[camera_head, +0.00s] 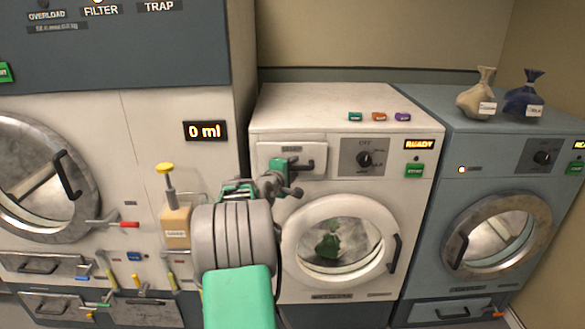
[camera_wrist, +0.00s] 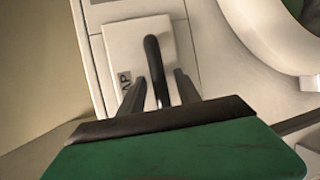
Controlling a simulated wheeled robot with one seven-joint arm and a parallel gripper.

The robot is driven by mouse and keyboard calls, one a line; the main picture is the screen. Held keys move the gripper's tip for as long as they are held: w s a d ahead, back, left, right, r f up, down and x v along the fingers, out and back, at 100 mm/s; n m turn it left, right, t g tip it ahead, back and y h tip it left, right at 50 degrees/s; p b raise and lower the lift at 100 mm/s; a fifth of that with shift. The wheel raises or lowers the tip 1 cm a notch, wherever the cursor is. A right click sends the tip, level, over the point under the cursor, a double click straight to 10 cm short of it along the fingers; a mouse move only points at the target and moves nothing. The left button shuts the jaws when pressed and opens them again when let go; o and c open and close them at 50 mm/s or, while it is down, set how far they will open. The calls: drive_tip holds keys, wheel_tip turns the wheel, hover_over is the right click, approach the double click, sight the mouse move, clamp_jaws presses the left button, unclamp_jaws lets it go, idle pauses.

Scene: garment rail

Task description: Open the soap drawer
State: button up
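The fingers are apart, one on each side of the handle, with gaps showing. In the head view my gripper (camera_head: 293,180) is at the drawer's right part, and my arm hides some of the washer's left side below it.
The white washer has a dial (camera_head: 365,158), a green button (camera_head: 414,170) and a round door (camera_head: 340,243) with something green inside. A soap bottle (camera_head: 175,226) with a yellow pump stands left of my arm. A blue-grey machine (camera_head: 475,195) stands to the right.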

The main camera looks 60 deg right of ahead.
drive_tip(key=shift+c, duration=0.4)
drive_tip(key=shift+a, duration=0.1)
clamp_jaws()
idle(0.8)
